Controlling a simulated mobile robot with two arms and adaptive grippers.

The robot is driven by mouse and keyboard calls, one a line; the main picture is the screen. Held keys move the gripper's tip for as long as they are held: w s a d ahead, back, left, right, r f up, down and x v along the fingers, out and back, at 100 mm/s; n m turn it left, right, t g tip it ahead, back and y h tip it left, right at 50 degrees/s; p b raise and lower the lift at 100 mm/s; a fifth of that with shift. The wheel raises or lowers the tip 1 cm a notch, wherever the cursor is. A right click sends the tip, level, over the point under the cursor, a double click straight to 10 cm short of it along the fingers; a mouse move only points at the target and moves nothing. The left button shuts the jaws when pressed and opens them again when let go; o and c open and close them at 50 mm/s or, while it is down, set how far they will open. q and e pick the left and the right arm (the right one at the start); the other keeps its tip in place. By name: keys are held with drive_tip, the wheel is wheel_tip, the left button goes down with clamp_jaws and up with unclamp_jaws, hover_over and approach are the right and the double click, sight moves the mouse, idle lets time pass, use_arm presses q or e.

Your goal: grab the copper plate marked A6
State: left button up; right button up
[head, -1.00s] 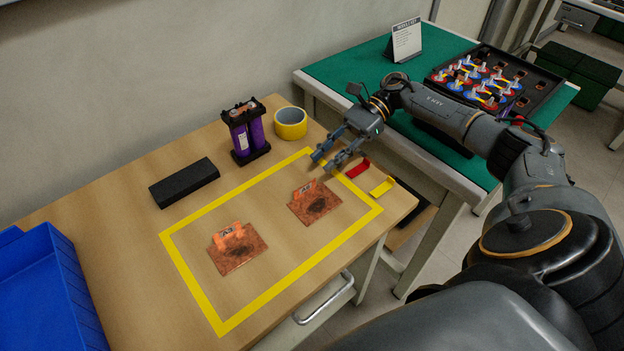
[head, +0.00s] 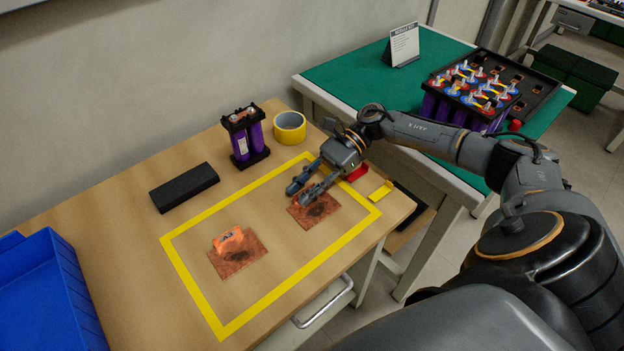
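Two copper plates with raised orange marked tabs lie inside the yellow taped rectangle on the wooden table. The left copper plate (head: 239,258) shows its tab clearly; its mark looks like A3, though it is small. The right copper plate (head: 318,212) is partly covered by my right gripper (head: 298,194), and its mark cannot be read. My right gripper is open, with its fingers just over that plate's tab. A bit of orange shows between the fingertips. Whether they touch the tab I cannot tell. My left gripper is not in view.
A purple-celled battery holder (head: 245,137), a yellow tape roll (head: 289,127) and a black block (head: 184,187) stand behind the rectangle. Red (head: 357,173) and yellow (head: 381,191) pieces lie near its right edge. A blue bin (head: 45,290) is at left.

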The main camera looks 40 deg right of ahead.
clamp_jaws()
drive_tip(key=shift+r, duration=0.2)
